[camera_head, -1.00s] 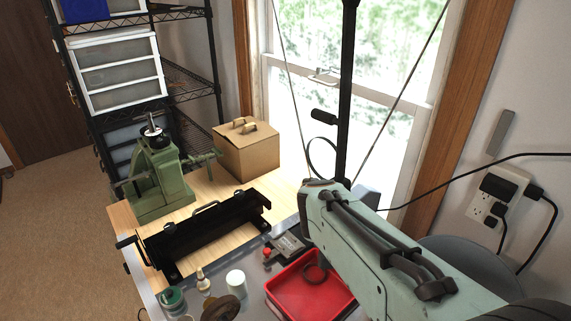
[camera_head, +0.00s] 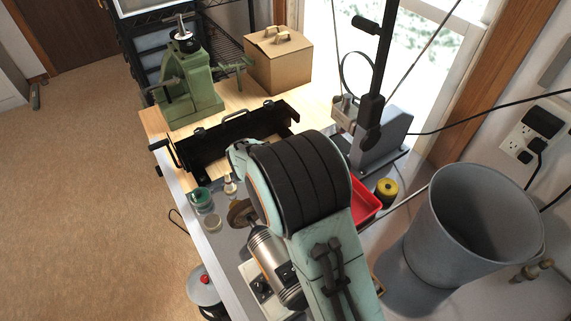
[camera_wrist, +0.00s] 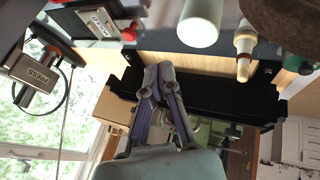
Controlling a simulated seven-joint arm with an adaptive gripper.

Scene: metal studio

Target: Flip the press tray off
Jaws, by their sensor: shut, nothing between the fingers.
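A small flat metal device with a label plate (camera_wrist: 98,20) and a red knob (camera_wrist: 129,32) lies on the grey bench in the wrist view; my arm hides it in the head view. A long black tray-like machine (camera_head: 207,150) stands on the bench; it also fills the middle of the wrist view (camera_wrist: 225,98). I cannot tell which of these is the press tray. My gripper (camera_wrist: 159,70), with purple-grey fingers, is shut and empty. In the wrist view its tips overlap the black machine; contact cannot be told. My arm hides it in the head view.
A green press (camera_head: 187,85) and a cardboard box (camera_head: 278,58) stand behind. Small bottles (camera_head: 230,186), a red tray (camera_head: 366,203), a yellow-black spool (camera_head: 386,190) and a large grey bin (camera_head: 472,225) surround my arm. A white cylinder (camera_wrist: 201,22) shows in the wrist view.

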